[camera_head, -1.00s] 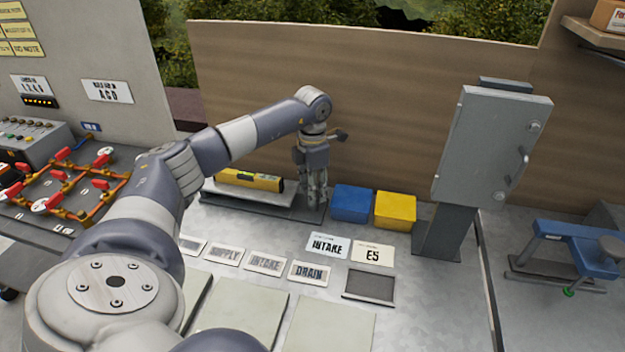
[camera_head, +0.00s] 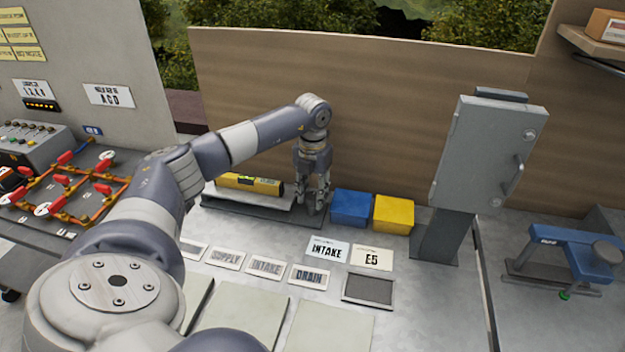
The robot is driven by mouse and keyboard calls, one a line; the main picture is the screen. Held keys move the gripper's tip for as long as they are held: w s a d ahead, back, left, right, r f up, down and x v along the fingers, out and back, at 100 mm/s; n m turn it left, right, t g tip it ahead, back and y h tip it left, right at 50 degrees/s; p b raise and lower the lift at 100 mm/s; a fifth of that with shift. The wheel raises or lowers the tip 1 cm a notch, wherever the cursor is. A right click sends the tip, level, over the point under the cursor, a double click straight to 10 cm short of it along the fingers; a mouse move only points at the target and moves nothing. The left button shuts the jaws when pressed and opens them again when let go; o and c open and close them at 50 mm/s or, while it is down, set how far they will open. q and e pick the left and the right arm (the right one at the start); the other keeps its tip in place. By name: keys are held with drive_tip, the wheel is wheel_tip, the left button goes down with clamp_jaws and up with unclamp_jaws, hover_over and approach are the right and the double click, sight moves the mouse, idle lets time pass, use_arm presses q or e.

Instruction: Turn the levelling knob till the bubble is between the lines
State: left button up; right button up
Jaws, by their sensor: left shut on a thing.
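A yellow spirit level (camera_head: 250,184) lies on a grey platform (camera_head: 232,199) at the back of the bench. A small green vial shows on it, but the bubble and its lines are too small to read. My left gripper (camera_head: 311,205) points down at the right end of the platform, just right of the level. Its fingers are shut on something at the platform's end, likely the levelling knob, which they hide. My right gripper is not in view.
A blue box (camera_head: 351,207) and a yellow box (camera_head: 393,214) stand close right of the gripper. Label plates (camera_head: 327,249) lie in front. A grey cabinet (camera_head: 487,155) stands on a post at right. Red-handled valves (camera_head: 66,158) are at left.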

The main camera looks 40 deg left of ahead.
sight(313, 196)
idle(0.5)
use_arm(q)
drive_tip(key=o, duration=1.1)
drive_tip(key=shift+c, duration=0.2)
wheel_tip(313, 196, up, 12)
